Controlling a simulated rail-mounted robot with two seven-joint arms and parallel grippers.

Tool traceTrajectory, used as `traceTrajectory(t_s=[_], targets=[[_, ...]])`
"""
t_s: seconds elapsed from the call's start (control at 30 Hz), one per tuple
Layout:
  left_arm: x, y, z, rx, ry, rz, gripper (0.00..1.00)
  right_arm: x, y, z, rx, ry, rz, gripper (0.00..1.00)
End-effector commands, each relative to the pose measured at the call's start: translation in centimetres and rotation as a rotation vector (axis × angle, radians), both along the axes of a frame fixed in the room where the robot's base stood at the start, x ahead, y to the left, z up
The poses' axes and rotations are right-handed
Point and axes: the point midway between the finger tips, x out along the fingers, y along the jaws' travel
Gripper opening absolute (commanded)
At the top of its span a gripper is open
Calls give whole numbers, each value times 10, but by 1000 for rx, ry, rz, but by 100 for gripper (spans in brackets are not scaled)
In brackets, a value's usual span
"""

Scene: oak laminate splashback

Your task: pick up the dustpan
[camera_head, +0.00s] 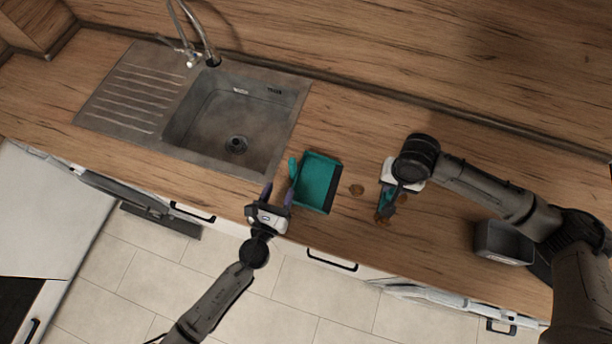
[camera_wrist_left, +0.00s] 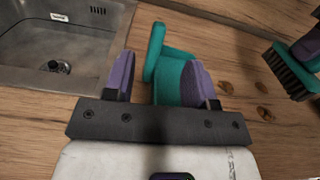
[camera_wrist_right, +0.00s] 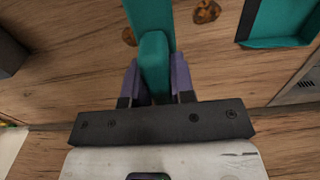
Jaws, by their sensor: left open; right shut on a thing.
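The teal dustpan (camera_head: 318,182) lies on the wooden worktop just right of the sink, its handle (camera_head: 292,167) on the left side. My left gripper (camera_head: 277,196) is open beside the handle; in the left wrist view the handle (camera_wrist_left: 154,52) stands between and beyond the two purple fingers (camera_wrist_left: 158,78). I cannot tell whether a finger touches it. My right gripper (camera_head: 387,194) is shut on the teal handle of a brush (camera_wrist_right: 154,62), right of the dustpan. The dark bristles of the brush (camera_wrist_left: 290,73) show in the left wrist view.
Brown crumbs (camera_head: 356,189) lie on the worktop between dustpan and brush, with more near the brush. The sink (camera_head: 222,120) and its tap (camera_head: 204,45) are at the left. A grey container (camera_head: 502,243) stands near the right front edge.

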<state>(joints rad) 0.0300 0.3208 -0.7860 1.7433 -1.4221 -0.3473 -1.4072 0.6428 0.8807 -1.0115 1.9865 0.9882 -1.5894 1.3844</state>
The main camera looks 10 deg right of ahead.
Motion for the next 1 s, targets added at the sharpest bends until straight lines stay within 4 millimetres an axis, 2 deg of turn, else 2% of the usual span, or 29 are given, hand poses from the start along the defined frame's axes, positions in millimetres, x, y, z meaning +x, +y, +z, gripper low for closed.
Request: traceTrajectory(t_s=[0.17,0.5,0.77,1.0], targets=[[10,-5,2,49,-27,2,51,0,0,1,0,0,0,4],[53,-26,0,54,-27,3,51,0,0,2,0,0,0,4],[65,-32,0,54,-27,3,51,0,0,2,0,0,0,4],[92,-46,-2,55,-27,3,51,0,0,-1,0,0,0,4]])
